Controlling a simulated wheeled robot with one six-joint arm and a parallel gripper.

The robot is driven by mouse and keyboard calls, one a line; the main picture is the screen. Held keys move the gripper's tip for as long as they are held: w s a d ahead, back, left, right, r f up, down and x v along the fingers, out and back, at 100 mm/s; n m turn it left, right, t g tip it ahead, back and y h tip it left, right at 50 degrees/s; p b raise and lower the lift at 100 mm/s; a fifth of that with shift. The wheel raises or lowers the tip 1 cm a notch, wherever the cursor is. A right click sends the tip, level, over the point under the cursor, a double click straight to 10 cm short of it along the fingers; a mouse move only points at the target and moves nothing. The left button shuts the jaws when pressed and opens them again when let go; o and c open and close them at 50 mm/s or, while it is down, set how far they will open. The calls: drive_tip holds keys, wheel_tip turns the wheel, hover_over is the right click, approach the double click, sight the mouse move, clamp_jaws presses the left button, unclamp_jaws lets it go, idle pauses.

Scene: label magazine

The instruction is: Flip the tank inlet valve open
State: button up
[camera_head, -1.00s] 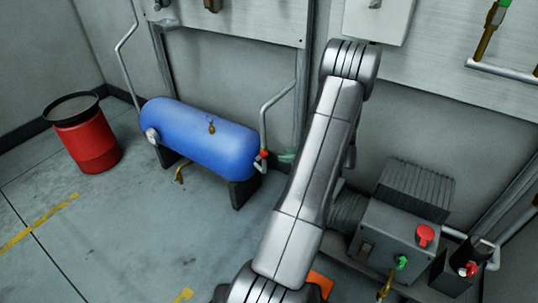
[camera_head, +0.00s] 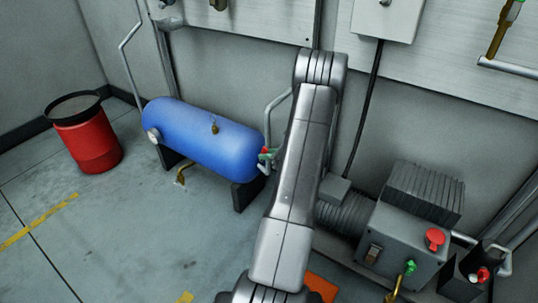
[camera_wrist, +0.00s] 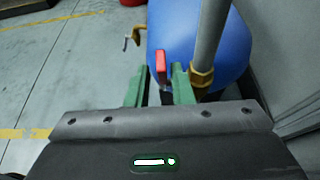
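The inlet valve's red handle (camera_wrist: 161,66) stands upright in the wrist view, in front of the blue tank (camera_wrist: 225,50). My gripper (camera_wrist: 159,76) has green fingers that are apart, one on each side of the handle. The handle is closer to the right finger; I cannot tell if they touch. A brass fitting (camera_wrist: 202,80) on a grey pipe (camera_wrist: 211,30) is just right of the right finger.
A brass tap (camera_wrist: 132,37) sits left of the tank in the wrist view. In the head view, a red drum (camera_head: 88,140) stands at the left. A grey motor unit (camera_head: 400,235) with a red button (camera_head: 435,238) is at the right.

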drive_tip(key=shift+w+d, duration=0.15)
clamp_jaws()
drive_tip(key=shift+r, duration=0.1)
